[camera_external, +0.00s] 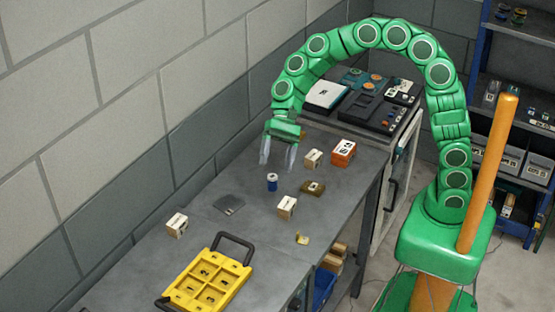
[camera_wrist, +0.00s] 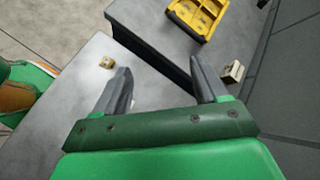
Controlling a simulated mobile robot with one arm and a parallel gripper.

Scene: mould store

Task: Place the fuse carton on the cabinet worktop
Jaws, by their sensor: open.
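My gripper (camera_external: 278,156) is open and empty, pointing down above the grey workbench (camera_external: 240,236). It also shows in the wrist view (camera_wrist: 160,68), with nothing between its fingers. An orange carton with a white label (camera_external: 343,152) stands on the bench to the right of my gripper. Small pale cartons with dark marks stand near it (camera_external: 313,158), nearer the front (camera_external: 287,207) and at the left (camera_external: 177,225). I cannot read which is the fuse carton. The cabinet worktop (camera_external: 408,122) is beyond the bench, with dark cases and a white-topped box on it.
A blue can (camera_external: 272,182) stands just below my gripper. A brown part (camera_external: 312,188), a flat grey plate (camera_external: 229,204) and a small brass piece (camera_external: 302,239) lie on the bench. A yellow compartment tray (camera_external: 207,284) is in front. A wall runs along the left.

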